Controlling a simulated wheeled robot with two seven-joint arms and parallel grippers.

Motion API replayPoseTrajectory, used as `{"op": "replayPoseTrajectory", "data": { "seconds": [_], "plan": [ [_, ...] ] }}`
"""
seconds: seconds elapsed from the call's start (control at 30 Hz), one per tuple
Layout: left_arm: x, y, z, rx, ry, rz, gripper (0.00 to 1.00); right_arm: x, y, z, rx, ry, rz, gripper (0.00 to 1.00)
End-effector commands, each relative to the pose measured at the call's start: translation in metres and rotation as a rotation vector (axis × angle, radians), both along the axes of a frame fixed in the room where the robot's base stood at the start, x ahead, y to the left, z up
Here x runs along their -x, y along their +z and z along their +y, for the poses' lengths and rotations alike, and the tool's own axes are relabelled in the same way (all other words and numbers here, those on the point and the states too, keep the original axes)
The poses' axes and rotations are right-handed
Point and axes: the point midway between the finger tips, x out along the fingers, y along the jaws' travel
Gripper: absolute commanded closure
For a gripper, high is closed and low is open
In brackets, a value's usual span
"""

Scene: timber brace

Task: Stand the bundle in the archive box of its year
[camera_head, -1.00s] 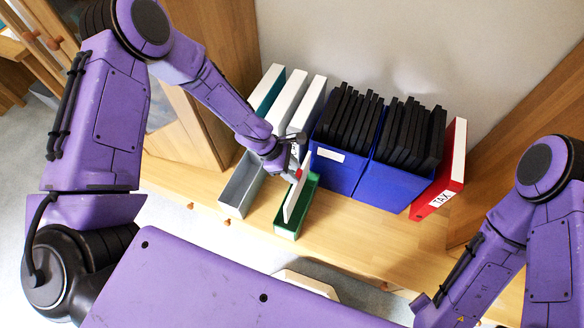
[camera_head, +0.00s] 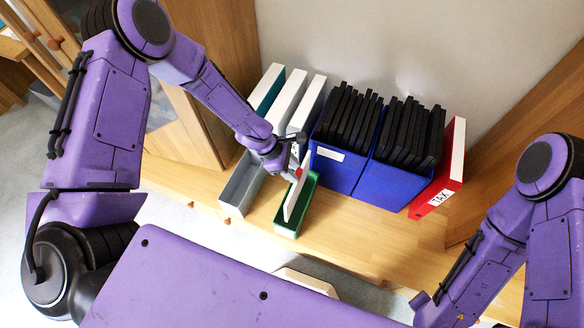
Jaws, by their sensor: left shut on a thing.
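My left gripper (camera_head: 297,172) is shut on a thin white bundle (camera_head: 295,199) and holds it upright on edge over the green archive box (camera_head: 286,229). The bundle's lower part is within the box's outline; I cannot tell whether it touches the bottom. A small red patch shows by the fingertips. A grey archive box (camera_head: 233,205), open at the top, stands just left of the green one. No year label is readable on either box. The right arm is at the lower right, and its gripper is not clearly seen.
Behind stand several upright white binders (camera_head: 287,98), two blue boxes (camera_head: 336,172) full of black cases (camera_head: 350,118), and a red TAX binder (camera_head: 438,192). Wooden panels flank the shelf. Bare wooden shelf (camera_head: 345,225) lies right of the green box.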

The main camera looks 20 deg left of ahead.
Motion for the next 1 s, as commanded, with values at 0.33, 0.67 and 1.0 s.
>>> {"op": "replayPoseTrajectory", "data": {
  "seconds": [0.33,0.67,1.0],
  "plan": [
    [0.000,0.000,0.000,0.001,0.000,0.000,1.00,0.000,0.005,0.000,0.000,0.000,0.000,0.46],
    [0.000,-0.008,0.000,0.000,0.000,0.000,1.00,0.000,-0.002,0.000,0.000,0.000,0.000,0.46],
    [0.000,-0.022,0.000,0.000,0.001,0.000,1.00,0.000,-0.011,0.000,0.000,0.000,0.000,0.46]
  ]
}}
